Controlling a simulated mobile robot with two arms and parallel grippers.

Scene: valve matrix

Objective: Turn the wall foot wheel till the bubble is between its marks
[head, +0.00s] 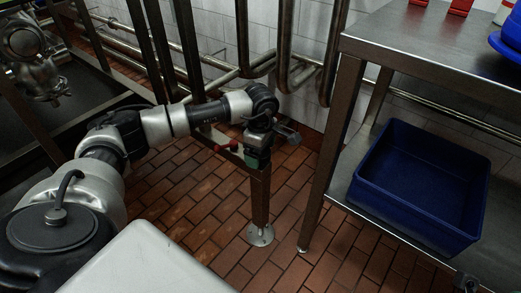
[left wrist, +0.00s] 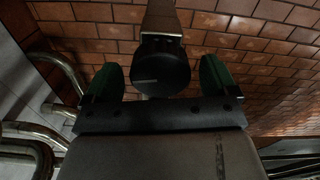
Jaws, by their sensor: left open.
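My left gripper (head: 258,158) is at the top of a steel leg (head: 260,200) that stands on a round foot plate on the floor. In the left wrist view, its two green fingers (left wrist: 160,82) are apart. A dark round wheel (left wrist: 160,68) with a short pale line on it lies between them. A gap shows on each side of the wheel, and I cannot tell whether either finger touches it. The leg (left wrist: 162,20) runs on beyond the wheel. I cannot make out a bubble or its marks in either view.
A steel table (head: 425,35) stands at the right, with a blue crate (head: 425,225) on its lower shelf. Steel pipes (head: 285,45) run along the tiled wall behind. The brick floor around the leg is clear.

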